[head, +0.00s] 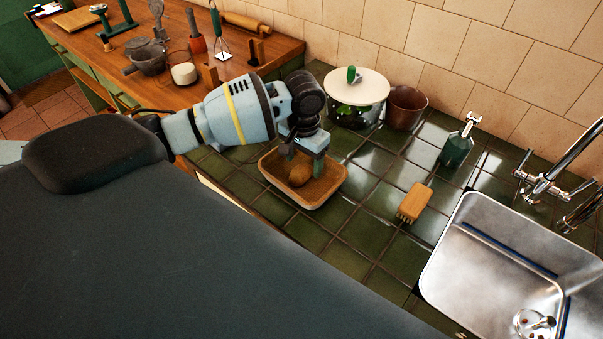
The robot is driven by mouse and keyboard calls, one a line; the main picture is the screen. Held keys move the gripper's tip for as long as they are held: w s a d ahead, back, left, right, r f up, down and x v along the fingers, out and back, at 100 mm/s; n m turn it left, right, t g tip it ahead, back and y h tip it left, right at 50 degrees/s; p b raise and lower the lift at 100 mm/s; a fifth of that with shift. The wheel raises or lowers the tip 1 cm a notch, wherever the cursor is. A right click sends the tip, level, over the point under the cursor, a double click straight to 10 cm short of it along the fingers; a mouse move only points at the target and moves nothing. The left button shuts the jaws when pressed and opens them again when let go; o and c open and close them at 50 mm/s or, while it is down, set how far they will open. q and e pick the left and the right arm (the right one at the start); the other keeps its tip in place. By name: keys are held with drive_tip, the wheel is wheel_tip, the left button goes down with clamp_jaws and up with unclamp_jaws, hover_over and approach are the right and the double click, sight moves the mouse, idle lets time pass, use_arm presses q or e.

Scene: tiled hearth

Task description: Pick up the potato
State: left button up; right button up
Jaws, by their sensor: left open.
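A brown potato (299,175) lies in a shallow wooden tray (322,192) on the green tiled counter. My left gripper (303,164) reaches in from the left and points down over the tray. Its fingers are open and close around or just above the potato; I cannot tell whether they touch it. The gripper partly hides the potato and the far part of the tray. My right gripper is not in view.
A green pot with a white lid (358,86) and a brown pot (406,108) stand behind the tray. A green dispenser (457,147), a brush (413,204) and a steel sink (470,250) are to the right. A wooden table (125,62) holds several utensils at left.

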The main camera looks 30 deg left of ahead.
sight(304, 167)
use_arm(q)
drive_tip(key=shift+f, duration=1.5)
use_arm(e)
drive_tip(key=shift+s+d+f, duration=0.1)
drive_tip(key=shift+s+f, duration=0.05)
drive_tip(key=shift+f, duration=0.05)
use_arm(q)
drive_tip(key=shift+c, duration=0.2)
drive_tip(key=c, duration=1)
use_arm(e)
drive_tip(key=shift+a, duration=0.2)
use_arm(q)
drive_tip(key=shift+r, duration=0.1)
drive_tip(key=shift+c, duration=0.2)
